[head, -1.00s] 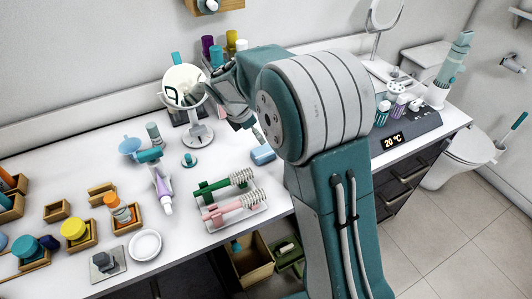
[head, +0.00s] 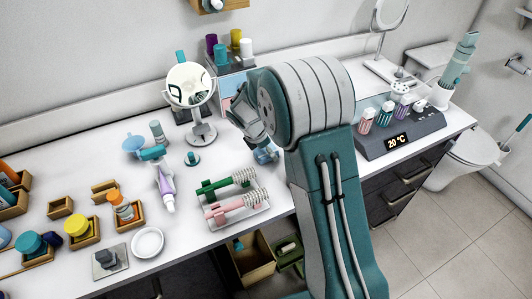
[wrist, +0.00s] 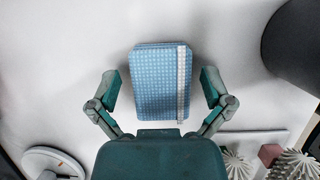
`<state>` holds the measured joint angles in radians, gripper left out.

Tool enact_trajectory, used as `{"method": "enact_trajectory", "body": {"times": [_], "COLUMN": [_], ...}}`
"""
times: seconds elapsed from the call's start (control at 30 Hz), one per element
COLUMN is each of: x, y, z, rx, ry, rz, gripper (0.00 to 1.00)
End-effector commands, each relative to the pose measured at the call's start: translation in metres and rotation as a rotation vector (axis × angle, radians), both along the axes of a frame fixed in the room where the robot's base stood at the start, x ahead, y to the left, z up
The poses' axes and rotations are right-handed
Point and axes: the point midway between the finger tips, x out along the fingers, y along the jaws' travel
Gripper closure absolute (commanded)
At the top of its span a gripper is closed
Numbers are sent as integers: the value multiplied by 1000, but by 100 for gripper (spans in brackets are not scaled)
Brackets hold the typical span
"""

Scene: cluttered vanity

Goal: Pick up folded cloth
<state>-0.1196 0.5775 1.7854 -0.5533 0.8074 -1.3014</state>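The folded cloth (wrist: 157,85) is a light-blue, dotted rectangle with a pale stripe along its right side. It lies flat on the white counter in the wrist view. My gripper (wrist: 161,88) is open above it, with one finger on each side of the cloth and a gap between cloth and each finger. How high the fingertips are above the counter is hard to tell. In the head view my gripper (head: 265,155) points down at the counter behind the brush tray, and my own arm and fingers hide most or all of the cloth.
A white tray (head: 240,215) with green and pink brushes lies just in front. A round mirror (head: 190,85) on a stand is to the left, with a small teal-topped item (head: 192,158) near it. A grey scale-like unit (head: 400,138) holding striped containers stands right of my arm.

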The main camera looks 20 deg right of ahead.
Motion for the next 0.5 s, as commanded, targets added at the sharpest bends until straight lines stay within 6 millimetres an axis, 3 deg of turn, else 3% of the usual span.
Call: {"method": "enact_trajectory", "body": {"times": [0.03, 0.1, 0.17, 0.5], "x": [0, 0, 0, 0], "y": [0, 0, 0, 0], "z": [0, 0, 0, -1], "rx": [0, 0, 0, 0], "ry": [0, 0, 0, 2], "rz": [0, 0, 0, 0], "gripper": [22, 52, 62, 62]}}
